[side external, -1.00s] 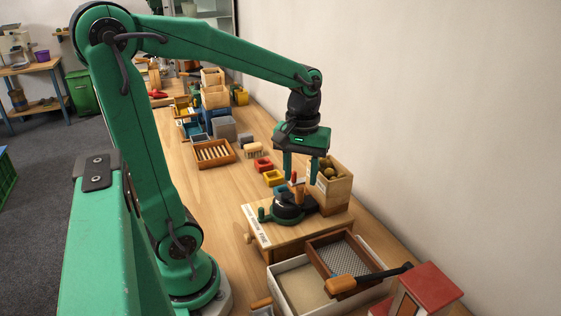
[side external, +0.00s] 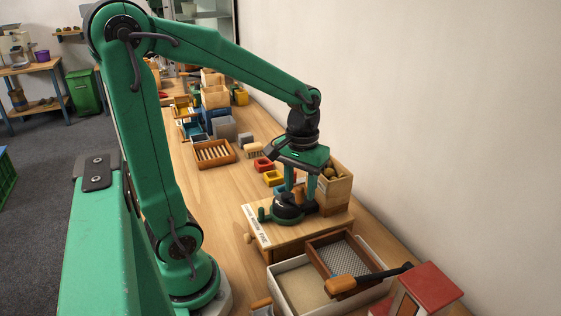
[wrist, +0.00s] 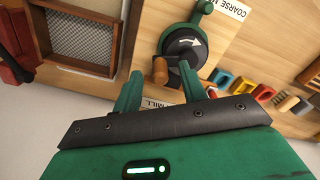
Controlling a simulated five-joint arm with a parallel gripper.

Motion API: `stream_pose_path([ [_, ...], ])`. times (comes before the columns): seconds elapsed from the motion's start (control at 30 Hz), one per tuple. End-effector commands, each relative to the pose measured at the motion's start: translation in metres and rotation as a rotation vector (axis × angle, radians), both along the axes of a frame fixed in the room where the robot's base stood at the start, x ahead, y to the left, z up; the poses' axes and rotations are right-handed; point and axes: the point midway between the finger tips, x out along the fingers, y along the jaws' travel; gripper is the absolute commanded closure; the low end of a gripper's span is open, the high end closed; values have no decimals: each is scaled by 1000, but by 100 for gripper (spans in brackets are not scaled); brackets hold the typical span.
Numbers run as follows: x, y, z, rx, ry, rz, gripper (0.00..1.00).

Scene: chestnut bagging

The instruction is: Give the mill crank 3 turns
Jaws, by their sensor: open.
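The mill is a wooden box (side external: 300,240) with a black round crank hub (side external: 287,212) on a green mount. In the wrist view the hub (wrist: 187,42) carries a white curved arrow. The crank's brown wooden knob (wrist: 160,70) stands near the hub's edge; it also shows in the side view (side external: 298,196). My gripper (side external: 299,186) is low over the crank, pointing down and open. In the wrist view my gripper's fingertips (wrist: 160,76) lie on either side of the knob, with gaps visible. Exact finger depth along the knob is hard to tell.
A wooden bin of chestnuts (side external: 335,192) stands close behind the mill. A mesh sieve (side external: 345,258) rests over a white tray (side external: 283,295) in front. Red (side external: 263,164) and yellow (side external: 273,178) small boxes lie beyond the mill.

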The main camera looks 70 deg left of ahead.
Motion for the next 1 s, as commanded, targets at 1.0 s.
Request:
stream_pose_path([
  [1.0, 0, 0, -17, 0, 2, 1, 58],
])
